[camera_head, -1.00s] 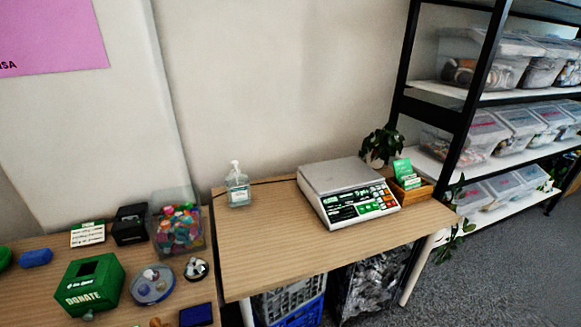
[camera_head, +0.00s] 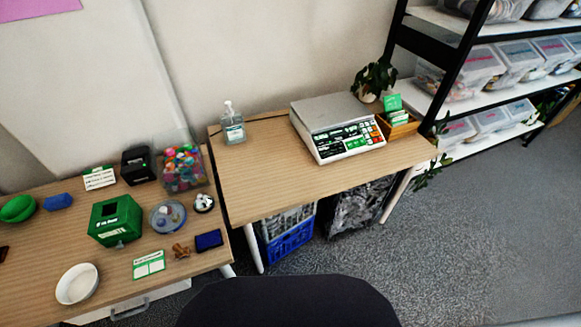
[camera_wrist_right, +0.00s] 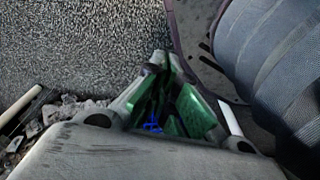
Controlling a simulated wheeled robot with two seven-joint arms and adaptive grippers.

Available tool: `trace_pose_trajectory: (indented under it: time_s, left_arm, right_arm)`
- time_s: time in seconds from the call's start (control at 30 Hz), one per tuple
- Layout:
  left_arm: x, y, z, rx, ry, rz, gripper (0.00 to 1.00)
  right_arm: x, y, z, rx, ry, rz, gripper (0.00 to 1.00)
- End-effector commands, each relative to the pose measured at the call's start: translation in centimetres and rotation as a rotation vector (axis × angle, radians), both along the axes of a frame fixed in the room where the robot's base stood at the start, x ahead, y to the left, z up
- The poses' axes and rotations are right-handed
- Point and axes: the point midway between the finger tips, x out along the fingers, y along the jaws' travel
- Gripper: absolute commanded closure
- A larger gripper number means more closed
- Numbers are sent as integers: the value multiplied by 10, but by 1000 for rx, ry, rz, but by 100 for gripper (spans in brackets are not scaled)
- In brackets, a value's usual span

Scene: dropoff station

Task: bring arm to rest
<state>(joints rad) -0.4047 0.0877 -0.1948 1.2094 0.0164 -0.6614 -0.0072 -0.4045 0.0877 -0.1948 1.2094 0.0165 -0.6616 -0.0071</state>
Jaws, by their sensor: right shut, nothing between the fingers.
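My right gripper (camera_wrist_right: 165,105) shows in the right wrist view, with green pads on its fingers. It is shut with nothing between the fingers. Grey carpet lies behind it. A dark ribbed part, which looks like my own arm, fills the right side of that view. No gripper shows in the head view, and my left gripper is in neither view.
The wooden table (camera_head: 270,180) carries a scale (camera_head: 340,130) and a sanitizer bottle (camera_head: 233,127). The left table holds a green donation box (camera_head: 116,221) and a white bowl (camera_head: 77,284). A blue crate (camera_head: 290,240) stands underneath. A shelf is at right; open carpet lies in front.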

Motion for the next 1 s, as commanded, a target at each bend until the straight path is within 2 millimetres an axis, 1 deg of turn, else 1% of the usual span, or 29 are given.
trace_pose_trajectory:
  time_s: [0.03,0.57,1.0]
  left_arm:
    - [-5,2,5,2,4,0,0]
    - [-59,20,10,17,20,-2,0]
    - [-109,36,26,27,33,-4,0]
  right_arm:
    - [-5,-2,5,-2,3,0,100]
    - [-59,-20,10,-17,20,2,100]
    - [-109,-36,25,-28,33,4,100]
